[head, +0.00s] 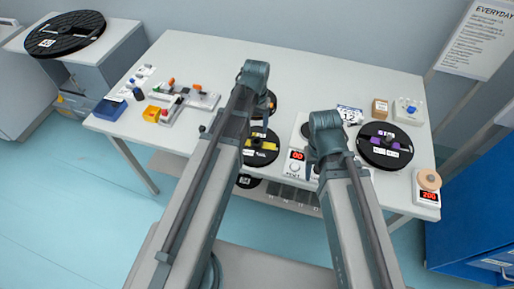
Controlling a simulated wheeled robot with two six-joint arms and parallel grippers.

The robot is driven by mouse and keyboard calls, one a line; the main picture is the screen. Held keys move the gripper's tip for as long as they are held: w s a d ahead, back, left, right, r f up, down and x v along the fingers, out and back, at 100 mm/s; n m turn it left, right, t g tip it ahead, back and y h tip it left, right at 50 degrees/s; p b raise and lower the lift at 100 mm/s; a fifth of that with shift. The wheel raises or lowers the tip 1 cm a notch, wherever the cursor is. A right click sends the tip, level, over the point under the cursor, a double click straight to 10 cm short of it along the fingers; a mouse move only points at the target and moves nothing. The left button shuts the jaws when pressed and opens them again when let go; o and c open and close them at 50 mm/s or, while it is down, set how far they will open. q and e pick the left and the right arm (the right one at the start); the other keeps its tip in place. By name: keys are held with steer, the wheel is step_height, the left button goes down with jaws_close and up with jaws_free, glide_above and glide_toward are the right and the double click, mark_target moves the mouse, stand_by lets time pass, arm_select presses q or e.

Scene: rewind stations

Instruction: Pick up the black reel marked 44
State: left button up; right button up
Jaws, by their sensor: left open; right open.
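A large black reel (68,33) lies flat on a grey cabinet at the far left. Its white label looks like 45 or 44; I cannot read it surely. Other black reels are on the white table: one with yellow marks (262,154) beside my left arm, one with purple marks (385,157) at the right, and one partly hidden behind my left arm (270,106). I see no 44 on these.
The white table (190,50) carries small coloured parts at its left and two red-digit displays, one in the middle (297,157) and one at the right (429,195). A blue cabinet (480,215) stands at the right. Open floor (70,200) lies at the left.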

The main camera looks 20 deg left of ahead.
arm_select(q)
steer(key=b, duration=0.5)
glide_above(257, 143)
steer(key=s, duration=0.1)
step_height(257, 143, down, 6)
steer(key=shift+s+d+f, duration=0.1)
steer(key=shift+s, duration=0.05)
step_height(257, 143, down, 5)
steer(key=b, duration=0.5)
steer(key=shift+f, duration=0.15)
jaws_close()
